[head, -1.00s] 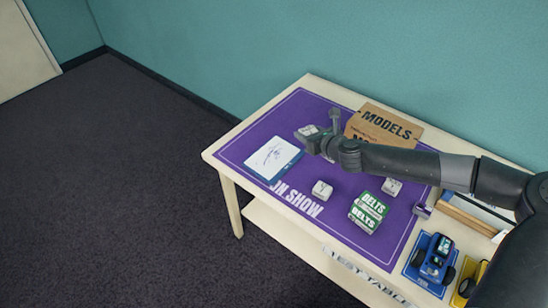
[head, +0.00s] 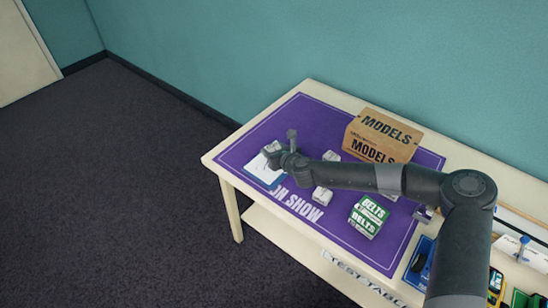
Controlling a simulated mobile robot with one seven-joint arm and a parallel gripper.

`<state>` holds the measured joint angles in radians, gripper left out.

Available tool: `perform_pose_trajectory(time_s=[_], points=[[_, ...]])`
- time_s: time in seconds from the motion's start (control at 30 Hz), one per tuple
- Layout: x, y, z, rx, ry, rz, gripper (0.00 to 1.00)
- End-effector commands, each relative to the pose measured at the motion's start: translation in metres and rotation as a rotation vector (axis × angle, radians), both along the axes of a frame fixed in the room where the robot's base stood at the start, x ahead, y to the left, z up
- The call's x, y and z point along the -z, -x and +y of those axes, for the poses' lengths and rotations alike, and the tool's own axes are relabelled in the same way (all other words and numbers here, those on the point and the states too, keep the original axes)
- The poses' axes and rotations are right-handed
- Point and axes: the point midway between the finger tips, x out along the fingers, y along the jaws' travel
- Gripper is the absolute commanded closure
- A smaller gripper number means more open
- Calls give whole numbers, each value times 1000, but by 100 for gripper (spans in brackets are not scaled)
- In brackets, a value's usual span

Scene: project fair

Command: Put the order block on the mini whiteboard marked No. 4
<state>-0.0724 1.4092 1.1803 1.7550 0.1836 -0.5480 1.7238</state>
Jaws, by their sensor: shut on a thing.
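My gripper (head: 277,153) is shut on a small pale block (head: 272,146), at the far left of the table. The block is over or just behind the far edge of the mini whiteboard (head: 260,174); I cannot tell its height above the board. The mini whiteboard is a white panel with a blue edge, lying on the purple mat. My gripper and arm hide part of it, and its marking cannot be read. I cannot read a mark on the held block.
Pale blocks stand on the purple mat (head: 240,156), one near the front (head: 322,196) and one behind my arm (head: 331,156). A cardboard MODELS box (head: 392,125) stands at the back. Green-and-white BELTS boxes (head: 368,216) stand at the front right.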

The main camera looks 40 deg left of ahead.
Motion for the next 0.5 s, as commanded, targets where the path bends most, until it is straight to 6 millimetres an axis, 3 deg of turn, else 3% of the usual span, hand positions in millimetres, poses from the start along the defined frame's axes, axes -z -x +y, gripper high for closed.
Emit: perform_pose_trajectory(time_s=[0.27, 0.5], points=[[36, 0, 0, 1, 0, 2, 74], [38, 0, 0, 0, 0, 0, 74]])
